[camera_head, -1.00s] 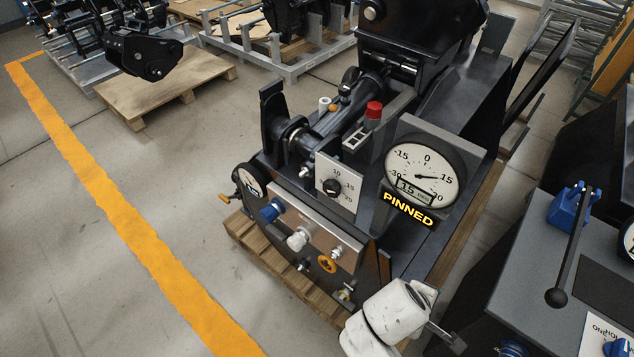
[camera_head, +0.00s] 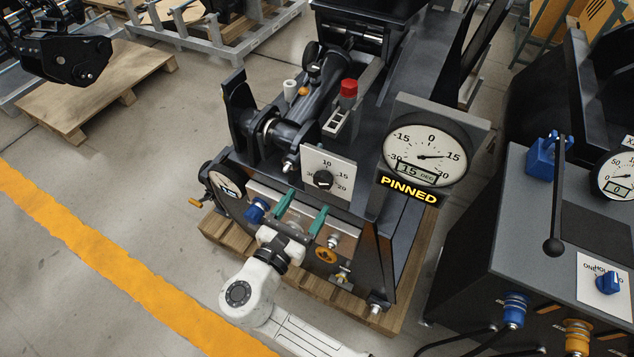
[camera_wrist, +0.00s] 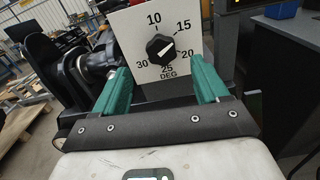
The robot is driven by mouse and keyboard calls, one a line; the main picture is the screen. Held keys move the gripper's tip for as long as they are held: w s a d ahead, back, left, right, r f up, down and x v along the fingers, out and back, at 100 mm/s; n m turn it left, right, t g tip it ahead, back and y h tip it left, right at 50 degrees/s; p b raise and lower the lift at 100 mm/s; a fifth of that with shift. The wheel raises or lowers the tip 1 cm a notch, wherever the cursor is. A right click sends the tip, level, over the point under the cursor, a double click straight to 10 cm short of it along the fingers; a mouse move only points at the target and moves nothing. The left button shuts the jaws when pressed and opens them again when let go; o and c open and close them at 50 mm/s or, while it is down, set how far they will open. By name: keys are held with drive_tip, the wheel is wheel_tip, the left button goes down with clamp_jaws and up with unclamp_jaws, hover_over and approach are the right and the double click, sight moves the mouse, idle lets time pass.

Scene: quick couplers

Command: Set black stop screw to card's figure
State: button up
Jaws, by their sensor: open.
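The black stop screw (camera_head: 323,179) is a ribbed black knob on a white dial plate (camera_head: 342,165) marked 10 to 30 degrees. In the wrist view the knob (camera_wrist: 160,49) is nearly centred, between and beyond my fingers. Its white line slants up to the right, seemingly between 15 and 20. My gripper (camera_head: 300,210) has two green fingers, open and empty, in front of and below the plate, apart from the knob. The wrist view also shows my gripper (camera_wrist: 160,78). I cannot make out a card showing the stop figure.
A round gauge (camera_head: 425,150) right of the plate reads about 15, above a PINNED sign (camera_head: 409,190). A blue knob (camera_head: 257,210) sits on the front panel near my gripper. A second console (camera_head: 520,215) with a lever stands at right.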

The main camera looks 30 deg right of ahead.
sight(321, 183)
drive_tip(key=shift+p+x, duration=0.45)
drive_tip(key=shift+x, duration=2.7)
drive_tip(key=c, duration=1.1)
drive_tip(key=shift+o, duration=0.2)
